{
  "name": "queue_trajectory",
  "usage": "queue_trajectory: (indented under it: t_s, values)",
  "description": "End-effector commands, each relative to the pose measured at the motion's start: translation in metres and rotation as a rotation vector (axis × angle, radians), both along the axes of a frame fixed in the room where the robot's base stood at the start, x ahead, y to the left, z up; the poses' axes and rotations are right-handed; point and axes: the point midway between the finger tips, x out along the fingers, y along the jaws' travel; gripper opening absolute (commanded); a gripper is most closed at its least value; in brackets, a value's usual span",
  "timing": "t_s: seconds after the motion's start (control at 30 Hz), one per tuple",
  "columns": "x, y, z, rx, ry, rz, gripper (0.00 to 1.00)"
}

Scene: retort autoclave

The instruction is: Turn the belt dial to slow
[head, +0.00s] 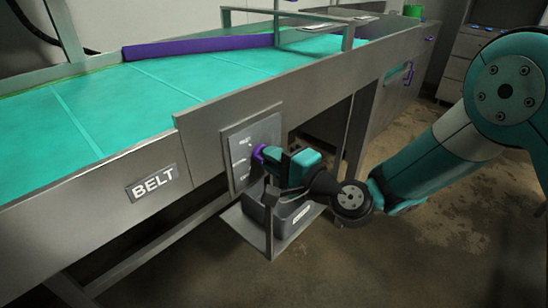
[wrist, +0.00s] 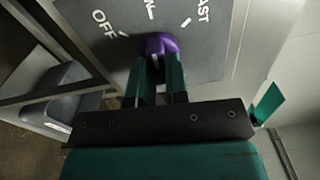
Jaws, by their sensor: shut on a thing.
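The belt dial (wrist: 162,44) is a purple knob on a grey plate (wrist: 225,62) lettered OFF at left, a partly cut-off word ending in "OW" at top, and FAST at right. In the head view the dial (head: 258,153) shows as a purple bit on the light plate (head: 236,172) at the belt's side. My gripper (wrist: 158,65) is shut on the dial, one finger on each side; it also shows in the head view (head: 270,155). The fingers hide part of the dial, and I cannot tell which mark it points at.
The turquoise conveyor belt (head: 85,112) runs above the dial, with a BELT label (head: 152,184) on its metal side. A grey box (head: 292,212) on a low metal shelf sits just below my gripper. Open floor (head: 420,250) lies at right.

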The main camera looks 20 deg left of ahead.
Motion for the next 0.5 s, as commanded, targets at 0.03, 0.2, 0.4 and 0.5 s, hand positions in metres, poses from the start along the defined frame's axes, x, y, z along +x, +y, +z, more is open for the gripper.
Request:
queue_trajectory:
  t_s: [0.03,0.2,0.4,0.5]
  values:
    - [-0.0015,0.0002,-0.0016,-0.002,0.004,0.003,0.0]
    - [-0.0015,0.0002,-0.0018,-0.004,0.004,0.003,0.0]
    - [-0.0013,0.0002,-0.0015,-0.003,0.002,0.003,0.4]
    - [-0.0009,0.0002,-0.001,-0.003,0.001,0.002,0.4]
